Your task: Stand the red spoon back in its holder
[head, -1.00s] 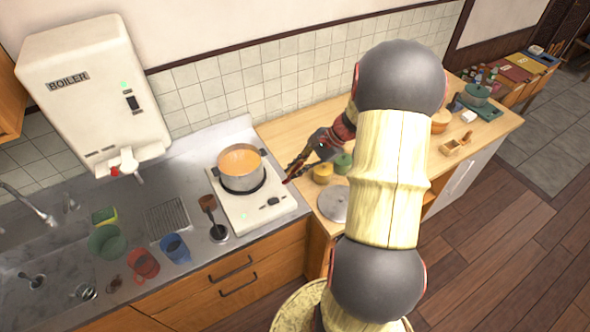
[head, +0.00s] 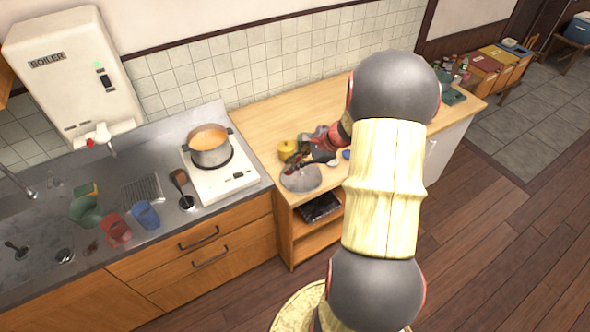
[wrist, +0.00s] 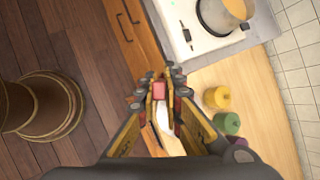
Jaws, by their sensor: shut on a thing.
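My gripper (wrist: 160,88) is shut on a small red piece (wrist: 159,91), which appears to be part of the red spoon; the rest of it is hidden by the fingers. In the head view my gripper (head: 300,166) reaches left and down over the wooden counter, above or close to a round grey lid (head: 301,181). I cannot tell whether it touches the lid. The holder is not clearly recognisable.
A pot of orange soup (head: 210,148) sits on the white stove (head: 228,178). A yellow canister (wrist: 217,97) and a green canister (wrist: 227,123) stand close to my gripper. Blue (head: 146,216) and red (head: 116,230) cups stand left. The floor in front is clear.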

